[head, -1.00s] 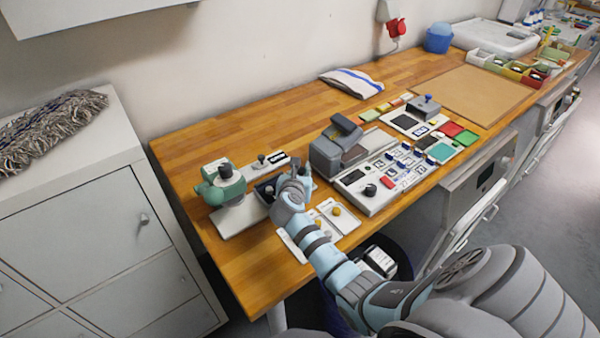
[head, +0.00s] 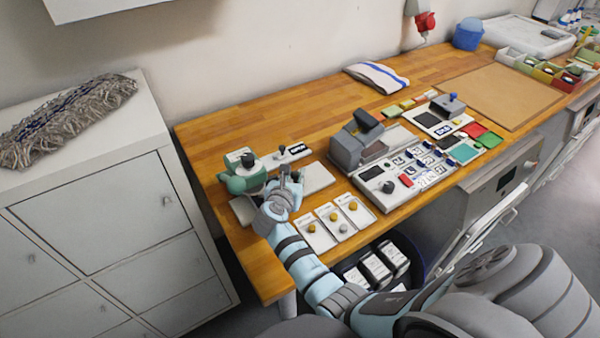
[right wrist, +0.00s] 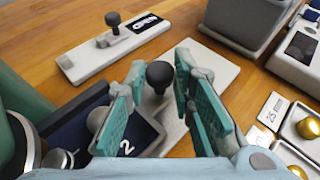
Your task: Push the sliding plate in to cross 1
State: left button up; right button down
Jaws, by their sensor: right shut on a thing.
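The sliding plate (right wrist: 142,133) is dark with a white "2" and a black knob (right wrist: 159,74). It sits on a pale base (right wrist: 212,72), beside a green press-like fixture (right wrist: 18,110). In the head view, the fixture (head: 243,178) is left of my right gripper (head: 287,180), and bare base (head: 318,178) shows on the right. My right gripper (right wrist: 159,80) is shut on the plate's knob, one finger on each side. My fingers and hand hide part of the plate. I cannot make out cross 1. My left gripper is not in view.
White trays with gold knobs (head: 332,220) lie close to the right of my arm. A small plate marked OPEN (head: 294,151) stands behind. A grey device (head: 358,143) and a control panel (head: 395,176) stand further right. The table behind the fixture is clear.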

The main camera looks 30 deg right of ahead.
jog(key=shift+d, duration=0.1)
jog(key=c, duration=1.4)
grip_release()
jog(key=shift+r, duration=0.3)
notch_tip(320, 180, up, 10)
jog(key=shift+f, duration=0.25)
